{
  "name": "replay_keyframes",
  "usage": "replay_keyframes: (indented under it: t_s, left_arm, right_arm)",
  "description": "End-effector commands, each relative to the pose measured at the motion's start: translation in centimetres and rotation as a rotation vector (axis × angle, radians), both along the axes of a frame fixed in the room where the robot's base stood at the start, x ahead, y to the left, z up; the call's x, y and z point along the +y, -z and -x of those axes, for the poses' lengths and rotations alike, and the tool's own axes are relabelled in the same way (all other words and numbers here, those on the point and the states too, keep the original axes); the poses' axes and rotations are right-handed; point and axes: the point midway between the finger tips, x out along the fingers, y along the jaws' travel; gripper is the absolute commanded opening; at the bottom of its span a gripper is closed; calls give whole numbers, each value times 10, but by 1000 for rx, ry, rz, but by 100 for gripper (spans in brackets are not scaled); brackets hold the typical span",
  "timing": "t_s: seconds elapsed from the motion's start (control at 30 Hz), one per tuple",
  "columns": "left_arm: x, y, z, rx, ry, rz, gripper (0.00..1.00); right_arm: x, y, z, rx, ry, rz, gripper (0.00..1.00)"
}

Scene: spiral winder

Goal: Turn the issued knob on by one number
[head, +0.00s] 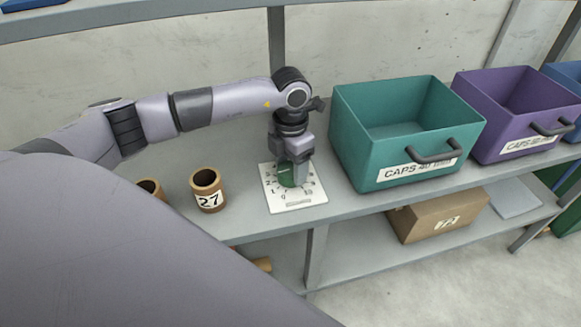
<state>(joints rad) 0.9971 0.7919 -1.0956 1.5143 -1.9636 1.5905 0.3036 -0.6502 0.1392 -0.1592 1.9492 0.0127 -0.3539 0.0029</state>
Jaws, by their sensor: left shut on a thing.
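A green knob (286,179) stands on a white dial plate (285,206) that lies on the grey shelf. Dark numbers ring the knob on the plate, too small to read surely. My left gripper (292,175) points down from above and is shut on the knob, with a finger in front of part of it. The gripper and knob hide some of the plate's marks and any pointer. My right gripper does not show.
Teal (400,165) and purple (500,140) bins with handles stand right of the plate. A brown cup marked 27 (208,203) and another brown cup (152,186) stand left. A cardboard box (437,216) sits on the lower shelf.

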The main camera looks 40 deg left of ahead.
Motion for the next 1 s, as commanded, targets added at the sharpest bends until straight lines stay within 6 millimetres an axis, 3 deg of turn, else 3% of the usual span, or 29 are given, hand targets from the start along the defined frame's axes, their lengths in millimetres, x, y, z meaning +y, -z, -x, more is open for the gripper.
replay_keyframes:
  t_s: [0.3, 0.77, 0.8, 0.83, 0.87, 1.0]
  left_arm:
    - [0, -1, -1, -3, 111, 1, 31]
    - [0, -2, -1, -3, 126, 1, 31]
    - [0, -2, -1, -3, 126, 1, 71]
    - [0, -2, -1, -3, 126, 1, 81]
    - [0, -2, -1, -3, 125, 1, 87]
    - [0, -1, 0, -2, 125, 1, 87]
  right_arm:
    - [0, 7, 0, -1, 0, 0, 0]
    - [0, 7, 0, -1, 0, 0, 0]
    - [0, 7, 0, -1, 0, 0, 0]
    - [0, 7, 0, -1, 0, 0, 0]
    - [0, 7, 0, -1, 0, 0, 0]
    - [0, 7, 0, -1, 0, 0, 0]
